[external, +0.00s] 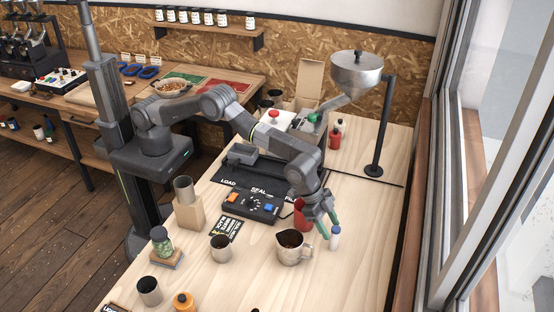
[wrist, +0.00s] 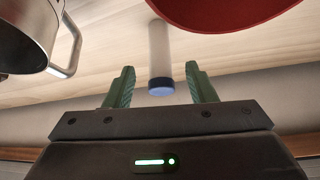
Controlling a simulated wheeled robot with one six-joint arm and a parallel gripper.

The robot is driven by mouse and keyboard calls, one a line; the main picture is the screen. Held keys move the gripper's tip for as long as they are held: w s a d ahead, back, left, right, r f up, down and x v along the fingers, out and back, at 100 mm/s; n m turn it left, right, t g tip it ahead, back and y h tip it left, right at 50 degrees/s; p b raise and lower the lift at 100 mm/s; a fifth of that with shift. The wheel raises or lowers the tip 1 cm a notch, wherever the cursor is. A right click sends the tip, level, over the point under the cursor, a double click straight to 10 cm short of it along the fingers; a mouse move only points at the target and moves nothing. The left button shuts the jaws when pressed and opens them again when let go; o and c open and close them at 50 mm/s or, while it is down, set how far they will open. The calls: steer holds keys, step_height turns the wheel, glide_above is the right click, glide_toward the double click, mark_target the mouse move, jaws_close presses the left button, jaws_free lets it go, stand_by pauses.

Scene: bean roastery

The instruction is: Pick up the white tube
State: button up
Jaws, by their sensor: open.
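In the wrist view the tube (wrist: 160,50) has a blue end (wrist: 161,86) and lies ahead, between the lines of my two green fingers. My gripper (external: 330,222) is open and empty, reaching down beside the tube. In the wrist view the fingertips of my gripper (wrist: 160,82) stand to either side of the blue end. I cannot tell whether either finger touches it.
The table right of the tube (external: 375,235) is clear.

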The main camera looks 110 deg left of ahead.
mark_target(335, 238)
steer(key=shift+x, duration=1.2)
steer(key=c, duration=1.1)
steer(key=shift+o, duration=0.2)
steer(key=shift+r, duration=0.1)
